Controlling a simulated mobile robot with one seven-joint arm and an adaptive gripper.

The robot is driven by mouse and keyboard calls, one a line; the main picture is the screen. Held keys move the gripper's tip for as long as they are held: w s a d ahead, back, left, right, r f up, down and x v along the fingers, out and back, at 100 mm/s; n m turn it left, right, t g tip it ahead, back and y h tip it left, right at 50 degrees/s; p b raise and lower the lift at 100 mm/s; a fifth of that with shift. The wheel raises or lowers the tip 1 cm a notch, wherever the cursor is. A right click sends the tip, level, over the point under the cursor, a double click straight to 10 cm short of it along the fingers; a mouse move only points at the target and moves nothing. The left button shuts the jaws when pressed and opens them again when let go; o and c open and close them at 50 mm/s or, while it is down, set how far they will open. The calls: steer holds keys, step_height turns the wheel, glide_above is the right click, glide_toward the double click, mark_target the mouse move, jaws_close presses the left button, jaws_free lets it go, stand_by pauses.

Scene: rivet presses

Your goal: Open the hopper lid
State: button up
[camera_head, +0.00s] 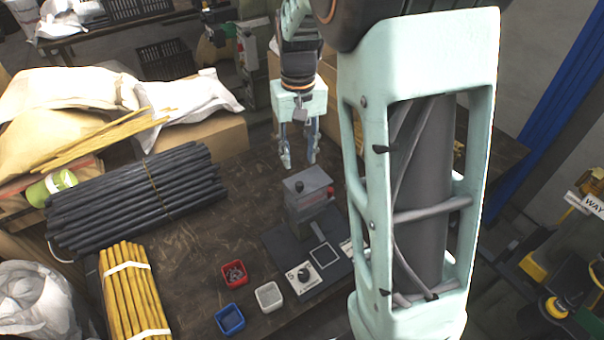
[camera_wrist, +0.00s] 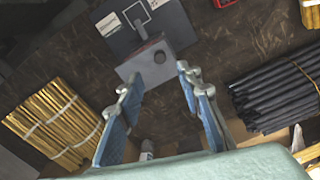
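A small grey rivet press (camera_head: 308,208) stands on the dark wooden table, on a dark base plate. Its hopper has a flat grey lid (camera_head: 307,181) on top that looks closed. My gripper (camera_head: 299,162) points down, a little above and behind the press. It also shows in the wrist view (camera_wrist: 155,80). Its two fingers are apart with nothing between them. It appears not to touch the press.
Black rods (camera_head: 140,195) and yellow rods (camera_head: 133,290) lie to the left. My arm hides the table's right part.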

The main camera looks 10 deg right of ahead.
mark_target(299, 183)
step_height(299, 183, down, 9)
steer(key=shift+r, duration=0.15)
jaws_close()
stand_by(0.4)
